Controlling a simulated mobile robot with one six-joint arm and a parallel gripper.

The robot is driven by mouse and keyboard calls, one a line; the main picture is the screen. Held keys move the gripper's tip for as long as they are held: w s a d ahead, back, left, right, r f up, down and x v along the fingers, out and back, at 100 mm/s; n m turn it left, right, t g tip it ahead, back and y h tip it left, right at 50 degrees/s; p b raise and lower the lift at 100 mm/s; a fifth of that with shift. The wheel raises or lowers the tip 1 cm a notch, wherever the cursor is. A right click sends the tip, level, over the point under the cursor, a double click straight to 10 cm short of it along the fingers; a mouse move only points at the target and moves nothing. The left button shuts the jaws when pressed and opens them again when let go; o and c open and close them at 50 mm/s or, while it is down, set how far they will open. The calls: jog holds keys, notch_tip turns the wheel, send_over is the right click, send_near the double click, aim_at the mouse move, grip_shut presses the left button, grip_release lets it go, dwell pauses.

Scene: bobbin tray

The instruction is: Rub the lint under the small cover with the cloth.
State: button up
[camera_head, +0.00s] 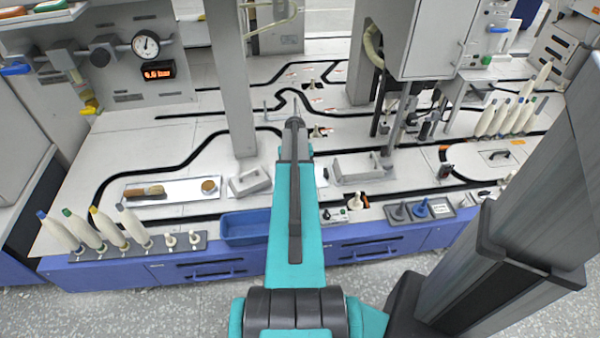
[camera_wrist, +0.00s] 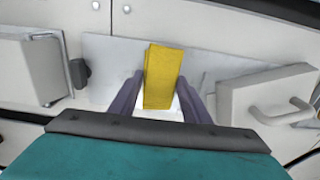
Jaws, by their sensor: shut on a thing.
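My gripper (camera_wrist: 161,82) is shut on a folded yellow cloth (camera_wrist: 164,66), which sticks out ahead between the two dark fingers. The cloth is over a pale grey plate (camera_wrist: 110,52) in the wrist view; I cannot tell whether it touches it. A light grey cover with a bent handle (camera_wrist: 262,90) is right of the cloth. Another grey box-like cover (camera_wrist: 28,75) is at the left. I cannot tell which is the small cover. No lint can be made out; the cloth and fingers hide part of the plate. In the head view my arm hides the gripper and cloth.
In the head view, a grey cover (camera_head: 250,182) lies left of my arm and a larger one (camera_head: 362,168) right of it. A tray with a brush (camera_head: 200,187), a blue bin (camera_head: 245,227), bobbins (camera_head: 100,228) and a grey post (camera_head: 230,90) stand around.

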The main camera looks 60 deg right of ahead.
jog(key=shift+w+a+f, duration=0.15)
jog(key=shift+w+a, duration=0.2)
jog(key=shift+w, duration=0.05)
jog(key=shift+w+a, duration=0.1)
jog(key=shift+w+a, duration=0.4)
jog(key=shift+w, duration=0.15)
jog(key=shift+w+a+p, duration=0.45)
jog(key=shift+w+a, duration=0.1)
jog(key=shift+w, duration=0.05)
jog(key=c, duration=0.3)
jog(key=shift+o, duration=0.2)
jog(key=shift+w+a, duration=0.4)
jog(key=shift+r+p, duration=0.75)
jog(key=shift+r, duration=0.15)
jog(key=shift+c, duration=1)
jog(key=shift+d+r+p, duration=0.2)
jog(key=shift+r+p, duration=0.45)
jog(key=shift+r, duration=0.5)
jog(key=shift+d+r+p, duration=0.15)
jog(key=shift+r+p, duration=0.5)
jog(key=shift+r, duration=0.45)
